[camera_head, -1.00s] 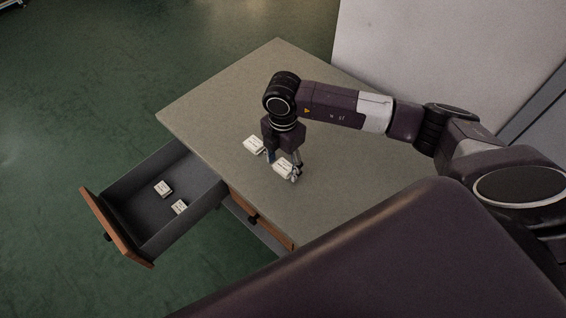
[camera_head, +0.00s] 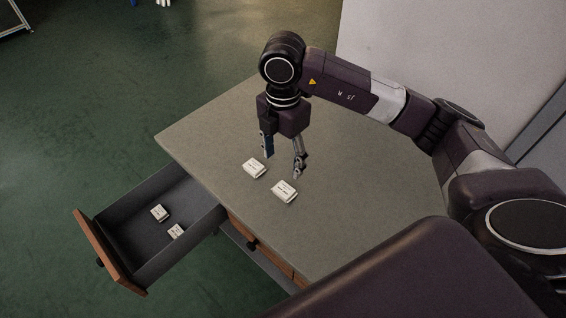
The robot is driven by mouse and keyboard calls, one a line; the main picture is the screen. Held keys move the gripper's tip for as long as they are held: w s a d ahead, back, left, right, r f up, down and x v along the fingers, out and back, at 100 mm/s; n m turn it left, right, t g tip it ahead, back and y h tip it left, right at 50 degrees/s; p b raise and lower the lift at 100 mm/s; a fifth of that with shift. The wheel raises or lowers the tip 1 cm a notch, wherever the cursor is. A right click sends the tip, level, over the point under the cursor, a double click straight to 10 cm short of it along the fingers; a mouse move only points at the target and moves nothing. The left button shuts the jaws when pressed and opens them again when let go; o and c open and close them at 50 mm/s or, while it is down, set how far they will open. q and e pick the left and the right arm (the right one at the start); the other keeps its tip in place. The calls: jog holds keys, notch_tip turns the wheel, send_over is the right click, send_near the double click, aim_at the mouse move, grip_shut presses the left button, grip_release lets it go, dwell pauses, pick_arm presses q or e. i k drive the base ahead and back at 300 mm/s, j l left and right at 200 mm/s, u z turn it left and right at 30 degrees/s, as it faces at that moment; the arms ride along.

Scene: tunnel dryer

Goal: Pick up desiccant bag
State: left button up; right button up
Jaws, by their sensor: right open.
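Two small white desiccant bags lie on the grey table top: one (camera_head: 254,168) farther left and one (camera_head: 284,191) nearer the front. Two more white bags lie in the open drawer, one (camera_head: 159,213) farther back and one (camera_head: 176,231) nearer its right wall. My right gripper (camera_head: 283,166) points down above the table with its fingers spread and nothing between them. It appears over or just behind the two table bags; its exact height is hard to tell. My left gripper is not in view.
The drawer (camera_head: 104,250) with a wooden front and dark knob is pulled out to the left of the table (camera_head: 215,125). A shut wooden drawer front (camera_head: 268,256) is at the table's near side. A pale wall panel (camera_head: 440,50) stands behind. The table's right part is bare.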

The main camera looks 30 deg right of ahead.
aim_at(159, 213)
jog(key=k+j, duration=0.3)
jog(key=k, duration=0.15)
jog(key=k+j, duration=0.35)
jog(key=k, duration=0.1)
